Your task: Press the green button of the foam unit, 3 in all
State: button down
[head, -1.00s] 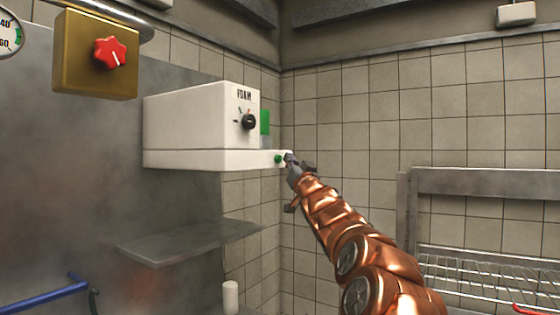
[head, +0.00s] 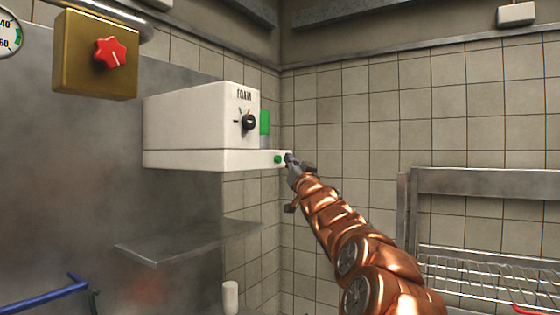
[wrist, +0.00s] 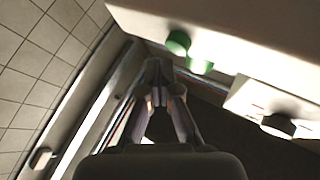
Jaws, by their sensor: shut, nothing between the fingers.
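The white foam unit (head: 200,120) is mounted on the wall, with "FOAM" lettering, a black knob (head: 249,121) and a green strip (head: 265,122) on its right side. Its small green button (head: 278,159) sits on the lower ledge, near the right end. My gripper (head: 289,157) is shut and empty, its tips just right of the button in the head view. In the wrist view the gripper (wrist: 158,75) has its fingers together, and the green button (wrist: 179,42) lies just beyond and right of the tips, with a gap in the picture. I cannot tell the exact depth between them.
A metal shelf (head: 190,242) juts out below the unit. A brass box with a red knob (head: 110,52) hangs at upper left. A wire rack (head: 490,275) stands at lower right. A blue bar (head: 40,298) is at lower left.

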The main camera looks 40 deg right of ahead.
jog(key=shift+w, duration=0.2)
jog(key=shift+w+a, duration=0.15)
jog(key=shift+w, duration=0.05)
jog(key=shift+w+a, duration=0.1)
jog(key=shift+w, duration=0.35)
dwell(0.9)
jog(key=shift+s+p, duration=0.15)
jog(key=shift+p, duration=0.2)
jog(key=shift+s+d+p, duration=0.25)
jog(key=shift+s+p, duration=0.05)
jog(key=shift+s, duration=0.4)
jog(key=s+p, duration=0.1)
jog(key=s, duration=0.1)
jog(key=s+d+p, duration=0.1)
jog(key=s, duration=0.1)
jog(key=shift+s+d+p, duration=0.2)
jog(key=shift+s+p, duration=0.1)
jog(key=shift+s, duration=0.1)
